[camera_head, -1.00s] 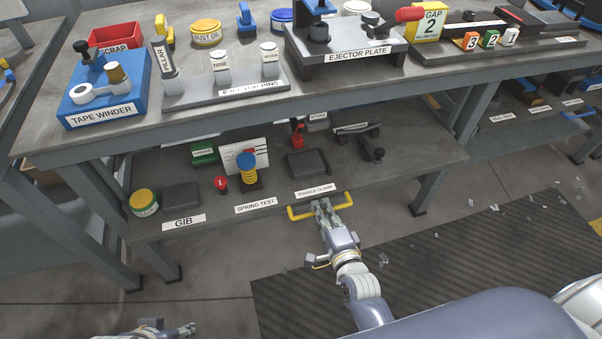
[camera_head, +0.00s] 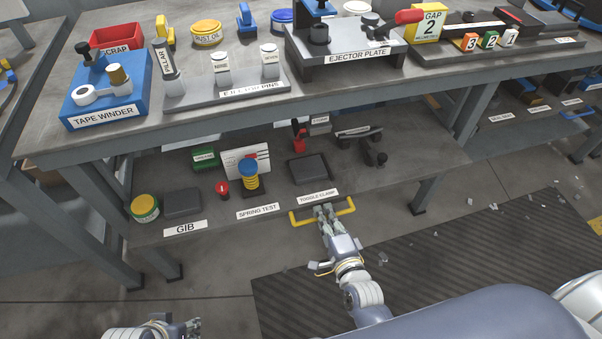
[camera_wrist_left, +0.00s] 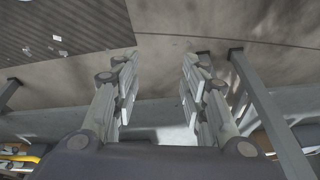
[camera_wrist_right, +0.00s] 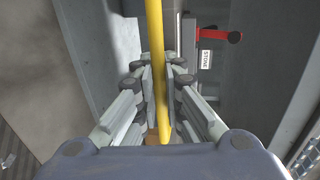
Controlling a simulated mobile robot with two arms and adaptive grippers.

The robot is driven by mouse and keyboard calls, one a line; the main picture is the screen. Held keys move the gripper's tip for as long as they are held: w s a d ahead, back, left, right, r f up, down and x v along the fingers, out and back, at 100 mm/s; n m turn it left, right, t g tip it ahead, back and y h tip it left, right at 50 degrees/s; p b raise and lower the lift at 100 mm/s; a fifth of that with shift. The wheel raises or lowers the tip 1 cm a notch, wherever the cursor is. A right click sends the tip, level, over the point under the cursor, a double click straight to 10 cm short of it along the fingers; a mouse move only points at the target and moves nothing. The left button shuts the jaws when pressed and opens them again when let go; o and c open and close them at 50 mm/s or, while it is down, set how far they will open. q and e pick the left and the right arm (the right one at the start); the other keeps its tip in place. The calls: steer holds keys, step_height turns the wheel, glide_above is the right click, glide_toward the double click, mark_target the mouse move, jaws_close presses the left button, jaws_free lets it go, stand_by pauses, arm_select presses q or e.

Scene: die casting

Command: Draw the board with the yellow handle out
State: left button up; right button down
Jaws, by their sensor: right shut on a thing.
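The board (camera_head: 225,215) is the grey lower shelf under the workbench. Its front edge carries the yellow handle (camera_head: 299,217), below the TOGGLE CLAMP label. My right gripper (camera_head: 325,211) is shut on the yellow handle. In the right wrist view the yellow handle bar (camera_wrist_right: 155,60) runs between the closed fingers (camera_wrist_right: 160,100). My left gripper (camera_head: 192,327) is low at the bottom left, away from the board. The left wrist view shows its fingers (camera_wrist_left: 160,85) apart with nothing between them.
On the board stand a dark block (camera_head: 183,203), a yellow-green tin (camera_head: 145,207), a yellow spring piece (camera_head: 249,178), a red knob (camera_head: 222,189) and a dark plate (camera_head: 308,168). The bench top (camera_head: 240,115) overhangs it.

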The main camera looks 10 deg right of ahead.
steer(key=shift+s+f, duration=0.15)
steer(key=shift+s, duration=0.05)
arm_select(q)
step_height(320, 180, down, 3)
steer(key=shift+d+f+p, duration=0.1)
steer(key=shift+d+p, duration=0.05)
steer(key=shift+p, duration=0.25)
arm_select(e)
steer(key=shift+s, duration=0.9)
arm_select(q)
steer(key=shift+w+r, duration=0.15)
steer(key=shift+r, duration=0.05)
step_height(320, 180, down, 3)
steer(key=shift+p, duration=0.35)
arm_select(e)
steer(key=shift+s+d, duration=0.1)
steer(key=shift+s, duration=0.85)
arm_select(q)
steer(key=shift+r, duration=0.1)
arm_select(e)
steer(key=shift+s, duration=0.15)
